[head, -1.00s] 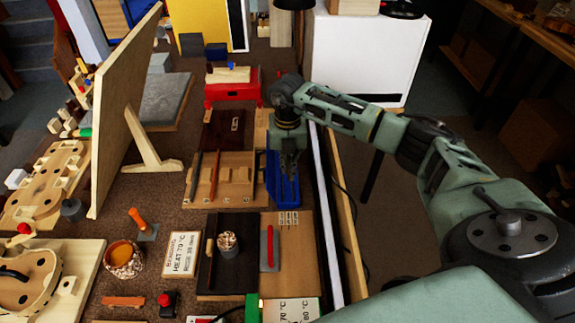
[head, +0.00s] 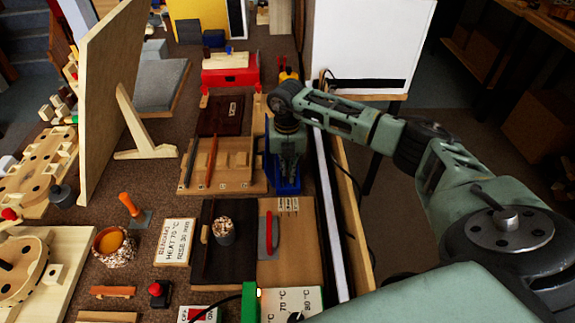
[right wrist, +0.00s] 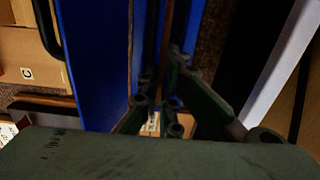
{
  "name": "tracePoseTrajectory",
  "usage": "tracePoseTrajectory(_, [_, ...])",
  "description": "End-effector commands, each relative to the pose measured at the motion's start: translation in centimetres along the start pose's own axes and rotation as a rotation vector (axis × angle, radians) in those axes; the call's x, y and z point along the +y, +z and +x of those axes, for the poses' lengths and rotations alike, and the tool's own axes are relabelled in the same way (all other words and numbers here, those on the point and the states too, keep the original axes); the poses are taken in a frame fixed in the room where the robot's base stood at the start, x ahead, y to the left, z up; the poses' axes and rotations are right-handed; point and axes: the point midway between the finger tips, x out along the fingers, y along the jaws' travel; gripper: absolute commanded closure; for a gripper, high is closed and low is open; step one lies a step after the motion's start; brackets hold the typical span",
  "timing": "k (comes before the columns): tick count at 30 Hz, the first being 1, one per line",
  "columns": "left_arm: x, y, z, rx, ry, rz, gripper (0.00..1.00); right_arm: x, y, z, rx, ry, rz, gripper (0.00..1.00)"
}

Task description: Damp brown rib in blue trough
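The blue trough (head: 291,187) stands at the right edge of the bench, beside a wooden rib board (head: 233,178). A reddish-brown strip (head: 211,161) and a darker strip (head: 190,158) lie on that board; the part near its C label (head: 248,185) looks bare. My right gripper (head: 288,165) points down over and into the trough. In the right wrist view its fingers (right wrist: 163,92) are close together beside the blue trough wall (right wrist: 95,60). A thin brown sliver shows between them, but I cannot tell whether it is a held rib. My left gripper is out of view.
A dark board with a speckled pot (head: 223,231) and a board with a red-handled tool (head: 268,232) lie nearer. A red box (head: 230,70) stands farther back. A tall wooden panel (head: 108,90) stands at left. A white rail runs right of the trough.

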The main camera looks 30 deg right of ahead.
Motion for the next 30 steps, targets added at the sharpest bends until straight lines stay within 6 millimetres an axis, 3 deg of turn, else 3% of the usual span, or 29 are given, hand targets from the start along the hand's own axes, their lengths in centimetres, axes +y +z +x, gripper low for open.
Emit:
tracePoseTrajectory(11, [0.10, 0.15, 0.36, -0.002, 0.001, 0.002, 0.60, 0.03, 0.00, 0.57, 0.000, 0.000, 0.000, 1.00])
tracePoseTrajectory(12, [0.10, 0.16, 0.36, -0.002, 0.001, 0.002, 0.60, 0.03, 0.00, 0.57, 0.000, 0.000, 0.000, 0.93])
tracePoseTrajectory(19, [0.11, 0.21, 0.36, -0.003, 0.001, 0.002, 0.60, 0.00, 0.00, 0.58, 0.000, 0.000, 0.000, 0.73])
tracePoseTrajectory(30, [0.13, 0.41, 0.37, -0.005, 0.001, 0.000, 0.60, -0.08, -0.02, 0.63, 0.001, -0.002, 0.000, 0.73])
